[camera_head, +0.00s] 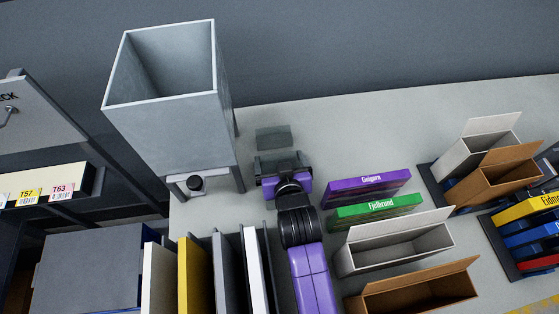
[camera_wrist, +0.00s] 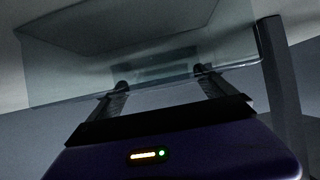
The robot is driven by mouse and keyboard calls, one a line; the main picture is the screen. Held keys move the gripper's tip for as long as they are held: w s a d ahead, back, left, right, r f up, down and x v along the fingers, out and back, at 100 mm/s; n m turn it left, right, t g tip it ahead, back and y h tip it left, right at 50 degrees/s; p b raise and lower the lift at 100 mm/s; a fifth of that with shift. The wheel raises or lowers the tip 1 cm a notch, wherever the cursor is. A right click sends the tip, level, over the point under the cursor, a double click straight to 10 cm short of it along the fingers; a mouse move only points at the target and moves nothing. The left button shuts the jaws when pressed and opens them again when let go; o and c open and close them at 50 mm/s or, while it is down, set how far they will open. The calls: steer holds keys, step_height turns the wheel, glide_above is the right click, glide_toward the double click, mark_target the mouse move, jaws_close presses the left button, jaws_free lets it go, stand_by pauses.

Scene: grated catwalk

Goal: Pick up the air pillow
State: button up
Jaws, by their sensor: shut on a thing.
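The air pillow (camera_head: 273,137) is a small, see-through grey pillow on or just above the grey worktop, right of the hopper's legs. My gripper (camera_head: 276,156) reaches it from the near side and is shut on it. In the wrist view the pillow (camera_wrist: 70,75) is a wide clear film across and beyond the fingertips (camera_wrist: 160,78). I cannot tell whether it touches the worktop.
A grey open-topped hopper (camera_head: 175,125) on legs stands to the left. Upright panels (camera_head: 190,275) stand near left. The worktop (camera_head: 340,125) behind is clear.

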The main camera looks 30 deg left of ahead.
mark_target(280, 160)
step_height(280, 160, up, 20)
steer(key=b, duration=0.1)
stand_by(0.5)
